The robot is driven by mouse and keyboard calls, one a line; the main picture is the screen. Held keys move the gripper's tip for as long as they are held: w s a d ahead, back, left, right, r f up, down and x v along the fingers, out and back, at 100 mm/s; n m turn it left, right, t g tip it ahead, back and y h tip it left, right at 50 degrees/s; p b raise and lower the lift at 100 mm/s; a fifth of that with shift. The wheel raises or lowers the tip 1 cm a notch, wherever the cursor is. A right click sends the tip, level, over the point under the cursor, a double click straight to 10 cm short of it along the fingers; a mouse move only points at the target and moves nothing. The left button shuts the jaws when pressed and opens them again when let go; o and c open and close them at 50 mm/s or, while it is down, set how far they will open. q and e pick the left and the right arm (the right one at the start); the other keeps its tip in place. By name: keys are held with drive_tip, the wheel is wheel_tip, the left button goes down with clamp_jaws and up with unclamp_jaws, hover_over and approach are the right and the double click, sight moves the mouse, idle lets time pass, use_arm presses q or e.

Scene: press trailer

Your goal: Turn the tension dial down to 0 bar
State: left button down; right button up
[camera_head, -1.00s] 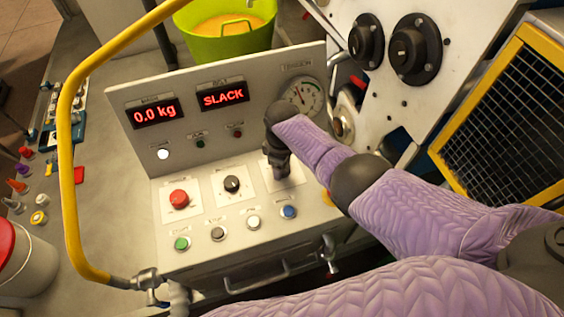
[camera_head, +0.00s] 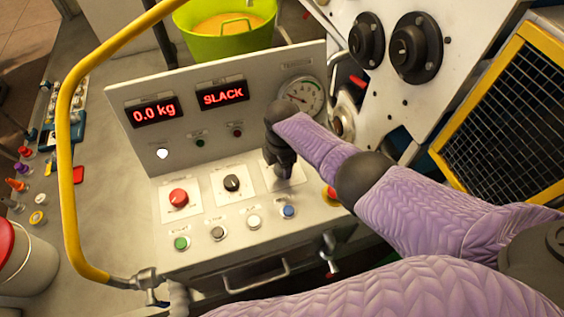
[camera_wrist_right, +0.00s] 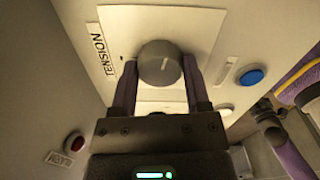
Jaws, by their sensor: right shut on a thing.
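In the head view my right gripper (camera_head: 279,163) points down at the panel and hides the dial. The round gauge (camera_head: 302,95) behind it has its needle pointing left; its numbers are too small to read. The displays read "0.0 kg" (camera_head: 154,113) and "SLACK" (camera_head: 222,95). My left gripper is out of view.
A red button (camera_head: 179,197) and a black knob (camera_head: 232,184) sit left of the dial. Several small buttons line the front, including a blue one (camera_head: 288,211). A yellow rail (camera_head: 70,150) curves around the left side. A green bucket (camera_head: 224,42) stands behind.

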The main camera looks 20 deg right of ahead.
drive_tip(key=shift+n, duration=0.9)
drive_tip(key=o, duration=1.3)
wheel_tip(320, 180, up, 9)
drive_tip(key=p, duration=0.3)
drive_tip(key=shift+r, duration=0.5)
